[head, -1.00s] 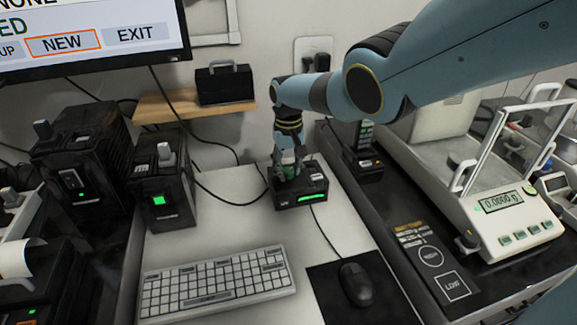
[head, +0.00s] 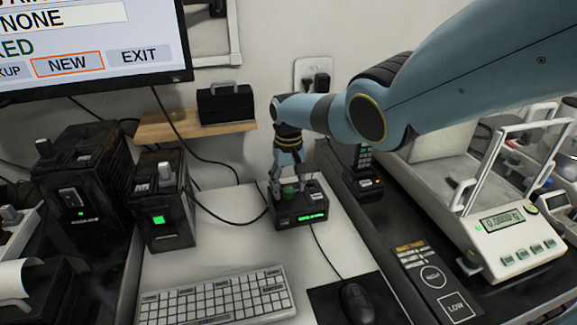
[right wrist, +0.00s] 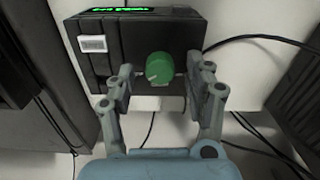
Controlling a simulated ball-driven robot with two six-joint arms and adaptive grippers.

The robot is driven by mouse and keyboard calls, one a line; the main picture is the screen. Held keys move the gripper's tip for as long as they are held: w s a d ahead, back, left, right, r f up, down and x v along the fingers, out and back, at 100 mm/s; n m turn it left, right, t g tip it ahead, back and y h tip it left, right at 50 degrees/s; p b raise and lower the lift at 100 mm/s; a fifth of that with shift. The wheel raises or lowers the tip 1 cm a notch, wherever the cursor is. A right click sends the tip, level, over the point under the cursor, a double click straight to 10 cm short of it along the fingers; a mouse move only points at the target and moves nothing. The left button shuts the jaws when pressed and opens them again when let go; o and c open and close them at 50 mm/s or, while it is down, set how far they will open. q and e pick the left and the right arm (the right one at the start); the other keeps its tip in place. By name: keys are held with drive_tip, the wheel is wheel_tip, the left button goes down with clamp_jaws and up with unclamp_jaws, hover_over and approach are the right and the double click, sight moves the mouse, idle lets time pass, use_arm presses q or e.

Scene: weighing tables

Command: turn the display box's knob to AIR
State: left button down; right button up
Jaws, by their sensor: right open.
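The display box (head: 301,208) is a small black box with a lit green display, standing on the white desk below the wooden shelf. Its green knob (right wrist: 159,69) shows in the right wrist view with a pale pointer mark; I cannot read any AIR label. The knob also shows in the head view (head: 288,191). My right gripper (head: 287,186) reaches down over the box. In the right wrist view the right gripper (right wrist: 160,80) is open, with one finger on each side of the knob and a gap to it. My left gripper is not in view.
A keyboard (head: 217,298) and a mouse (head: 356,301) lie in front of the box. Black devices (head: 163,205) stand to its left. A handset (head: 362,170) and a balance (head: 505,235) stand to the right. Cables run around the box.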

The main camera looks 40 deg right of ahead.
sight(288, 189)
wheel_tip(288, 189, up, 11)
drive_tip(key=shift+r, duration=0.2)
idle(0.6)
